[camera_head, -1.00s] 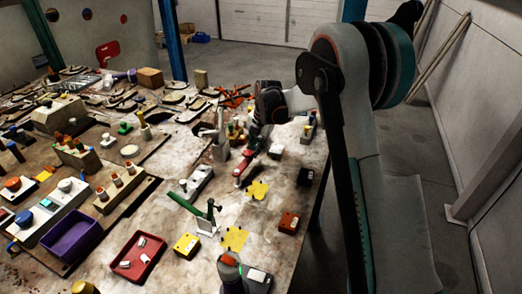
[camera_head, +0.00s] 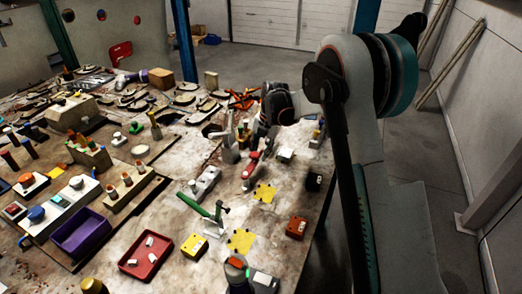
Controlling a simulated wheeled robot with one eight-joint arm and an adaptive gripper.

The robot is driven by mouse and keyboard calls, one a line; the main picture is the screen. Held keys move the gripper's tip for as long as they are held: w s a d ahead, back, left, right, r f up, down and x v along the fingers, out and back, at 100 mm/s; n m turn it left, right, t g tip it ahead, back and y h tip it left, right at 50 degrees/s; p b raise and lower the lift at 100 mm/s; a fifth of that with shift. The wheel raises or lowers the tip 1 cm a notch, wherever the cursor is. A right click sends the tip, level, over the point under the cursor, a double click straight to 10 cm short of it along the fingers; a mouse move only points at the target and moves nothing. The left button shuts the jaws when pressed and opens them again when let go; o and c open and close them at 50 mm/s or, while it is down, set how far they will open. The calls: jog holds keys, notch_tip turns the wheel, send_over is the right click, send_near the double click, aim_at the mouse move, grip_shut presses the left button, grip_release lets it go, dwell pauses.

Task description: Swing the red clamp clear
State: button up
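The red clamp (camera_head: 249,171) stands on the worktable beyond the green-handled clamp, its red arm slanting up toward the right. My gripper (camera_head: 263,142) is at the far right part of the table, just above and behind the red clamp. It is small and dark against clutter, so I cannot tell whether its fingers touch the clamp or how far apart they are. The dark wrist (camera_head: 277,104) of my arm hides part of the area behind the clamp.
A green-handled clamp (camera_head: 199,208) stands nearer, with yellow pads (camera_head: 265,193) to its right. A grey block (camera_head: 204,183) lies left of the red clamp. An orange-red box (camera_head: 296,228), red tray (camera_head: 146,253) and purple bin (camera_head: 82,233) are nearer. The right table edge is close.

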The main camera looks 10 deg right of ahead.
notch_tip(320, 180, up, 12)
jog(key=s+d, duration=0.1)
jog(key=d, duration=0.1)
jog(key=shift+s+f, duration=0.15)
dwell(0.4)
jog(key=shift+s, duration=0.1)
jog(key=s+r+m+t+h, duration=0.1)
jog(key=s+r+m+t, duration=0.1)
jog(key=s+r+m, duration=0.65)
jog(key=s+r+m+t, duration=0.1)
jog(key=s+r+m, duration=0.35)
jog(key=s, duration=0.75)
jog(key=s+f+m+t, duration=0.1)
jog(key=s+f+m, duration=0.2)
jog(key=s+m, duration=0.5)
jog(key=s+d+f+m+t, duration=0.1)
jog(key=s+f+m+t, duration=0.1)
jog(key=s+f+m, duration=0.2)
jog(key=s+m, duration=0.3)
jog(key=s, duration=0.3)
jog(key=shift+m+h, duration=0.4)
